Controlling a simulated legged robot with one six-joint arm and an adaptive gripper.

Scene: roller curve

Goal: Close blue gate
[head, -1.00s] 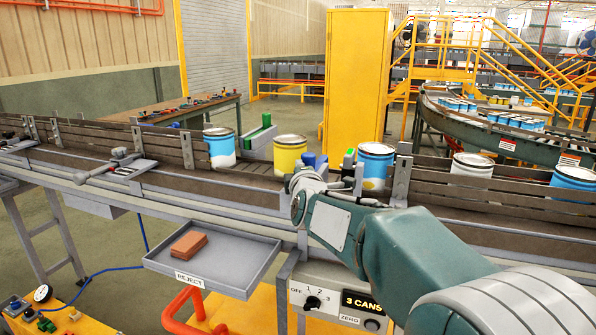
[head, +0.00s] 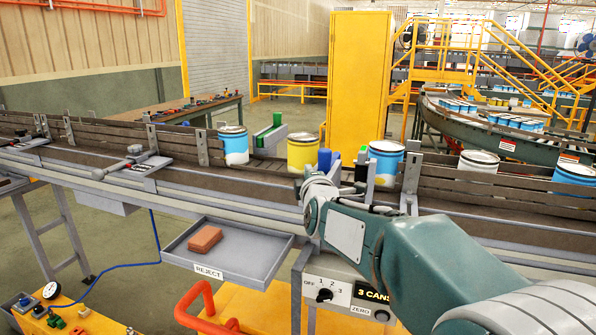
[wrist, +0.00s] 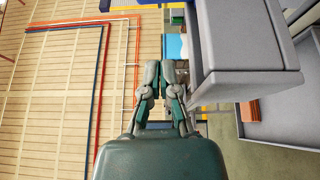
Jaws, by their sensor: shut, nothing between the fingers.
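A blue knob (head: 324,160), which seems to belong to the blue gate, stands at the conveyor's near side, just behind my wrist. The rest of that gate is mostly hidden by my arm and I cannot tell its position. A green-topped grey gate (head: 364,165) stands just right of it. In the wrist view my gripper (wrist: 160,72) is shut and empty, its two fingertips together, beside a large grey box-like part (wrist: 246,50).
A yellow can (head: 302,153) stands left of the blue knob and a blue-white can (head: 384,162) right of it. More cans stand along the belt. A lever clamp (head: 130,163) sits on the left rail. The reject tray (head: 262,268) holds a brown block (head: 205,239), below the conveyor.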

